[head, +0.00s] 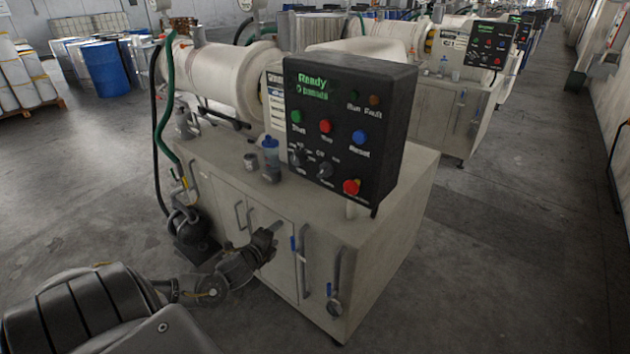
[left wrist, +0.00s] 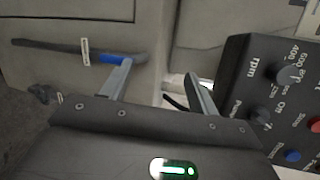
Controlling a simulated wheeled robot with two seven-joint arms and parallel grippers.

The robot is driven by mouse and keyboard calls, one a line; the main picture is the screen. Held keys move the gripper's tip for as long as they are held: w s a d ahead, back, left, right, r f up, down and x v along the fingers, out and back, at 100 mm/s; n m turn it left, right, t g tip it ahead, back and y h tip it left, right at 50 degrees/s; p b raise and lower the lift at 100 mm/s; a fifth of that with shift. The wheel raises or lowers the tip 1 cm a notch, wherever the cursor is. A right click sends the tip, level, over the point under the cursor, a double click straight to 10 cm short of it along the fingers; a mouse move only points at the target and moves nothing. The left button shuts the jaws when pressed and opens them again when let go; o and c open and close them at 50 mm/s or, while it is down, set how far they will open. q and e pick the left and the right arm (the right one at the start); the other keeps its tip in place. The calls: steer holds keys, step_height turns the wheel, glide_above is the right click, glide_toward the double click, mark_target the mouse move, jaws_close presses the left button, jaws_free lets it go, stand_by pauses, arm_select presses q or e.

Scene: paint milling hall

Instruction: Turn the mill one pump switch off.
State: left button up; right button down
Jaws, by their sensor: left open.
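The black mill one control box (head: 352,115) stands on the near cabinet and faces me, its screen reading Ready. The pump switch (head: 325,170) is the right one of two dark knobs low on its face. It also shows in the left wrist view (left wrist: 262,115), beside the Pump and Off labels; I cannot tell clearly which way it points. My left gripper (head: 268,240) is in front of the cabinet doors, below the box and apart from the switch. In the left wrist view its fingers (left wrist: 160,85) are spread with nothing between them. My right gripper is out of view.
The rpm knob (head: 297,157) sits left of the pump switch, and a red emergency knob (head: 351,187) is to its lower right. A blue-capped bottle (head: 271,153) stands left of the box. Pipes with blue handles (head: 335,270) stick out of the cabinet (head: 385,245) front.

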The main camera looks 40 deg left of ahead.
arm_select(q)
steer(key=d+r+m+t+h, duration=0.25)
steer(key=d+r+m, duration=0.2)
steer(key=r, duration=0.85)
steer(key=m+t+h+b, duration=0.1)
steer(key=m, duration=0.1)
glide_toward(324, 171)
steer(key=w+a+f+p, duration=0.1)
steer(key=w+a+p, duration=0.1)
steer(key=w, duration=0.6)
steer(key=shift+w+f+p, duration=0.25)
steer(key=shift+p, duration=0.4)
steer(key=c, duration=1)
